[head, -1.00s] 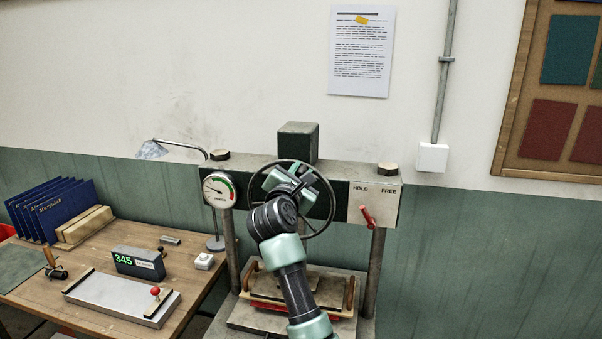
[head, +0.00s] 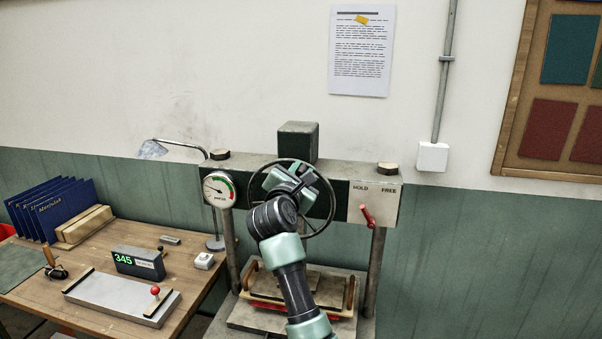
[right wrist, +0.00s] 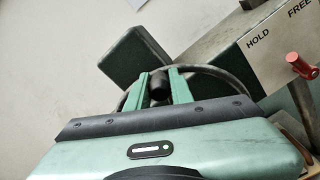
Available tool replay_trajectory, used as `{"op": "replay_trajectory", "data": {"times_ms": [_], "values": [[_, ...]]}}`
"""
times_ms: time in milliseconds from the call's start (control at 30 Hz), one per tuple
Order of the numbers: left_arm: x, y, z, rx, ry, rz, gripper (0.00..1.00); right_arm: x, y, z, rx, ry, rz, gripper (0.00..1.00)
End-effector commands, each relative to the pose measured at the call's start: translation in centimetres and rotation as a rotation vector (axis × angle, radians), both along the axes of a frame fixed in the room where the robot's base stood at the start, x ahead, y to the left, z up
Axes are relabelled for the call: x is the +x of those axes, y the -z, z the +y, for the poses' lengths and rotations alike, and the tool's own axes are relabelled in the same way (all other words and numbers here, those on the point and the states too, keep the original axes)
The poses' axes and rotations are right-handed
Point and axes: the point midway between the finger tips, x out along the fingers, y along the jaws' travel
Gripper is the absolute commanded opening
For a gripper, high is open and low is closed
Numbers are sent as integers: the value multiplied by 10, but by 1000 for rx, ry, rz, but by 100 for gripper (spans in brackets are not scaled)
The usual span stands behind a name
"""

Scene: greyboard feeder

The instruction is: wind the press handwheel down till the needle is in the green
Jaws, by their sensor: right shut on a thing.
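The press handwheel (head: 333,205) is a dark spoked ring on the front of the grey-green press (head: 240,168). My right gripper (head: 291,171) is at the wheel's upper part, partly covering the wheel and hub. In the right wrist view its two green fingers (right wrist: 158,88) are shut on the wheel's dark upright knob (right wrist: 158,78). The round white gauge (head: 218,190) hangs left of the wheel. Its needle points left, outside the green band along the gauge's top and upper right. My left gripper is not in view.
A red lever (head: 367,216) sits below the HOLD and FREE labels, tilted towards HOLD. A framed block lies on the press bed (head: 250,318) under my arm.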

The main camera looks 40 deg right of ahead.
Motion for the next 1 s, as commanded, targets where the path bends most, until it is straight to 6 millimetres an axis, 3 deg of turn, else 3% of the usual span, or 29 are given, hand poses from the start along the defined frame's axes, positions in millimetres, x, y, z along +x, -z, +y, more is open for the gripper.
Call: {"op": "replay_trajectory", "data": {"times_ms": [233,633,667,733,1000], "values": [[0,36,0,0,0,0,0,-7,14,-5,80,1,-86,0],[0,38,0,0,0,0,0,-10,13,-9,101,5,-104,0],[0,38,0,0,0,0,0,-10,13,-10,103,6,-103,24],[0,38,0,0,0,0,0,-10,13,-9,101,5,-104,43],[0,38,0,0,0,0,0,-10,10,-9,99,4,-110,43]]}}
